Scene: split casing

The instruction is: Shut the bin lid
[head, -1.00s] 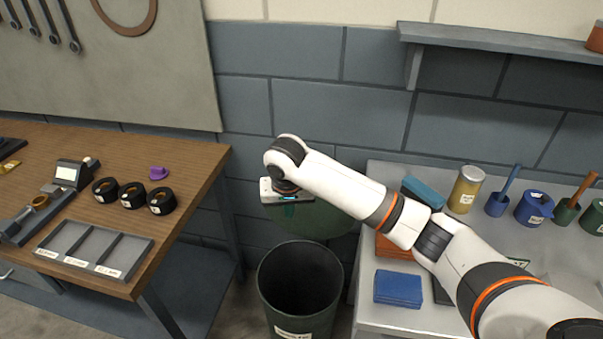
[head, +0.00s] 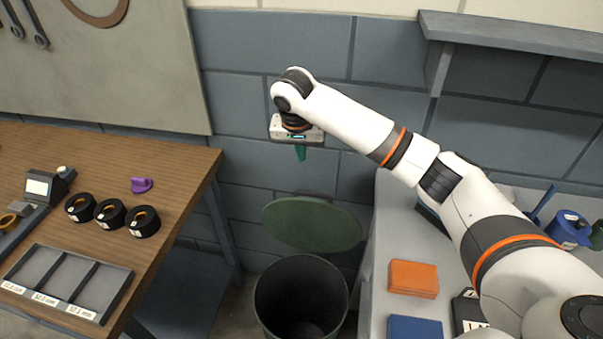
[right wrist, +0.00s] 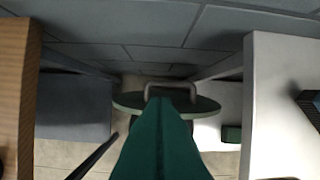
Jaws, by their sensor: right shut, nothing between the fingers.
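The dark bin (head: 268,300) stands on the floor between the two tables, its mouth uncovered. Its green round lid (head: 312,222) is tipped up at the back of the rim, toward the wall. My right gripper (head: 300,154) is above the lid, shut and empty, fingers pointing down, apart from the lid. In the right wrist view, the shut green fingers (right wrist: 160,130) cover much of the lid (right wrist: 205,105); a grey arched handle (right wrist: 170,90) shows beyond them. My left gripper is not in view.
A wooden table (head: 180,165) with black rings and a divided tray (head: 70,285) is at left. A grey table (head: 382,245) with an orange block (head: 413,278) and a blue block (head: 414,328) is close on the right. The block wall is behind the bin.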

